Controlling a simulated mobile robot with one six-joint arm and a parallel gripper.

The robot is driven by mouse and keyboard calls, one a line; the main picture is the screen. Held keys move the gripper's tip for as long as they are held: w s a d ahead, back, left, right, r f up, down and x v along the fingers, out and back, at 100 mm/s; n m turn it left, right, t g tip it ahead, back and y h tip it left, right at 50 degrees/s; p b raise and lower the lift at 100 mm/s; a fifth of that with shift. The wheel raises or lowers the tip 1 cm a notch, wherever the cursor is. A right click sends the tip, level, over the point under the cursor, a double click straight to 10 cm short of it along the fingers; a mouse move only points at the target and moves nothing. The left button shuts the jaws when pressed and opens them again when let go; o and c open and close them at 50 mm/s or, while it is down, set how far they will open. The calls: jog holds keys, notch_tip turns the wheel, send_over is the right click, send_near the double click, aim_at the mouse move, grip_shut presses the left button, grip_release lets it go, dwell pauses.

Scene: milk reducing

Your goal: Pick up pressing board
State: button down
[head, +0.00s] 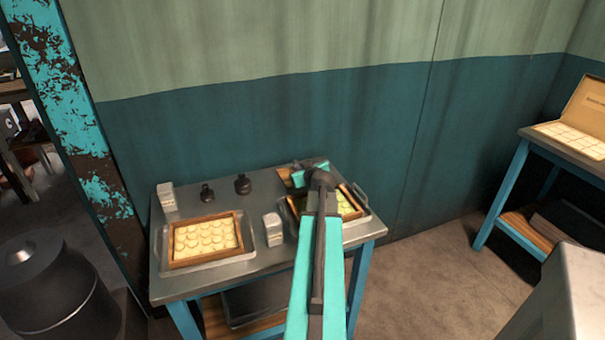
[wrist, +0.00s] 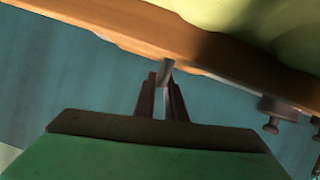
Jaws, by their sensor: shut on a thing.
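My gripper (head: 308,172) is above the back right of the metal table in the head view, and my arm hides much of what lies below it. A brown wooden piece, apparently the pressing board (head: 284,178), shows just left of the gripper. In the wrist view a wooden edge (wrist: 120,22) runs across the top. The gripper's dark fingers (wrist: 165,78) are closed on a small grey part at that edge. Whether the board is clear of the table cannot be told.
The metal table (head: 185,289) bears a left tray with a wooden frame (head: 173,247) of round pale pieces. A right tray (head: 364,211) is partly behind my arm. Two white cartons and two dark weights (head: 243,184) stand between. Another table (head: 510,175) is at right; a dark barrel (head: 55,295) at left.

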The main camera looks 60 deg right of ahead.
jog(key=shift+r, duration=0.1)
notch_tip(320, 180, up, 10)
jog(key=shift+b, duration=0.35)
dwell(0.5)
dwell(0.9)
